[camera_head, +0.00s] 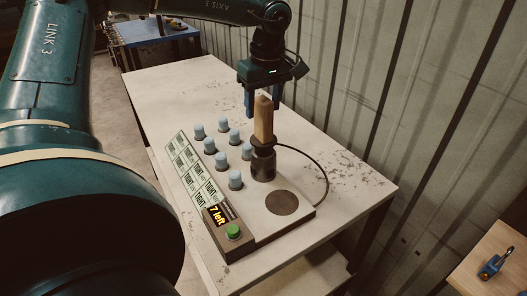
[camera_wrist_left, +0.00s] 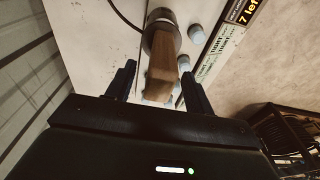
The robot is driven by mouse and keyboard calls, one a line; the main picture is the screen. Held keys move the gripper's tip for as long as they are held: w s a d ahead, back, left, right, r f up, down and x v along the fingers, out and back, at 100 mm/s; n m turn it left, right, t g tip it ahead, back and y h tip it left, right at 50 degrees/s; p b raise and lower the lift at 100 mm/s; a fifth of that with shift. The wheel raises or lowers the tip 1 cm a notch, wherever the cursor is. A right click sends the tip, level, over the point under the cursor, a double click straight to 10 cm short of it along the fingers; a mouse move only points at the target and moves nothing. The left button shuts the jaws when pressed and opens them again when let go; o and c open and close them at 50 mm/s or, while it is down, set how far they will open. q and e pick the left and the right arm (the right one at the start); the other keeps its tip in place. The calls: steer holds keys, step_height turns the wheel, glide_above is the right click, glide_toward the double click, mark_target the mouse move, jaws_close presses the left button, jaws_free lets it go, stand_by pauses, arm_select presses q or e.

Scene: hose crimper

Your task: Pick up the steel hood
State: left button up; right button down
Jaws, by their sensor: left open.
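The steel hood (camera_head: 263,165) looks like a dark metal cylinder with a tall wooden handle (camera_head: 263,122). It stands upright on the pale board, right of the light-blue-capped pegs. My left gripper (camera_head: 264,100) is open, pointing down, with its fingers either side of the handle's top. In the left wrist view the handle (camera_wrist_left: 162,58) reaches between the open fingertips (camera_wrist_left: 158,74), with visible gaps, and the metal hood (camera_wrist_left: 161,20) shows beyond it. What is under the hood is hidden. My right gripper is in neither view.
Several light-blue-capped pegs (camera_head: 221,159) stand close left of the hood. A display reading "7 left" (camera_head: 218,214) and a green button (camera_head: 233,231) are at the front. A dark round disc (camera_head: 282,203) and a black cable (camera_head: 322,165) lie nearby. A corrugated wall (camera_head: 400,90) is behind.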

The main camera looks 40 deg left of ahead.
arm_select(q)
jaws_close()
stand_by(0.6)
